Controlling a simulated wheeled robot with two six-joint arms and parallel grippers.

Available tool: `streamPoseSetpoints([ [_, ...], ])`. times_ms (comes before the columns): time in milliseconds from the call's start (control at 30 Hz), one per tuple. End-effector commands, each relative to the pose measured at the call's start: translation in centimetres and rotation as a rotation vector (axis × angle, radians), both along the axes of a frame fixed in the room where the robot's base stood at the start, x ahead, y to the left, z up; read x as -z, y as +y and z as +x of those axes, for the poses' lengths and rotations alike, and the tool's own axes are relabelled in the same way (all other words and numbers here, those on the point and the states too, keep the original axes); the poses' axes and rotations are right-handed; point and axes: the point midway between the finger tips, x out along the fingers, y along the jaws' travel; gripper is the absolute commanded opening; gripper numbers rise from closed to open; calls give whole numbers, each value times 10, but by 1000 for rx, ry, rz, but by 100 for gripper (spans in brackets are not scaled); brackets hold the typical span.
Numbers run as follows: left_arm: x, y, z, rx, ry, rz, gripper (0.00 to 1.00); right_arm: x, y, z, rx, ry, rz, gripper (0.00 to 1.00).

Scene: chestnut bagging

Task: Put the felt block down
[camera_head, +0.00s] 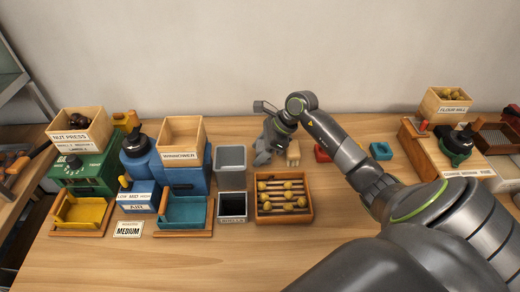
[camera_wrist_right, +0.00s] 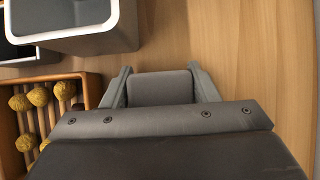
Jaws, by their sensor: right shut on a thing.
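My right gripper (camera_head: 262,156) is over the back middle of the table, just right of a grey-topped bin. In the right wrist view my right gripper (camera_wrist_right: 160,88) is shut on a plain grey block, which I take to be the felt block (camera_wrist_right: 160,86). The block sits between the two fingers, and its lower part is hidden by the gripper body. In the head view the block cannot be told apart from the grey fingers. Whether it touches the table is unclear. My left gripper is not in view.
A grey bin (camera_head: 231,157), a dark open bin (camera_head: 232,206) and a wooden rack of yellow balls (camera_head: 284,216) stand near the gripper. A pale block (camera_head: 293,153), a red block (camera_head: 322,153) and a teal block (camera_head: 380,150) lie rightward. Bare wood (camera_wrist_right: 250,60) shows beside the gripper.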

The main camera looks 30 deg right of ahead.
Motion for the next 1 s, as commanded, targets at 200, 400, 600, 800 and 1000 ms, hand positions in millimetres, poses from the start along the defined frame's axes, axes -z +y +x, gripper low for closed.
streamPoseSetpoints([
  [200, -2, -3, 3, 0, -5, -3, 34, 6, 0, 0, -1, -2, -1, 10],
  [400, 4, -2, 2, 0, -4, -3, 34, 10, 0, 0, -1, -2, -1, 10],
  [600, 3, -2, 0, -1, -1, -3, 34, 9, 0, 0, 0, -1, -1, 76],
  [800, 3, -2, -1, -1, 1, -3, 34, 9, 0, 0, -1, 0, 0, 76],
  [1000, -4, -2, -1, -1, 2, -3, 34, 4, 0, 0, -1, 0, 0, 76],
])
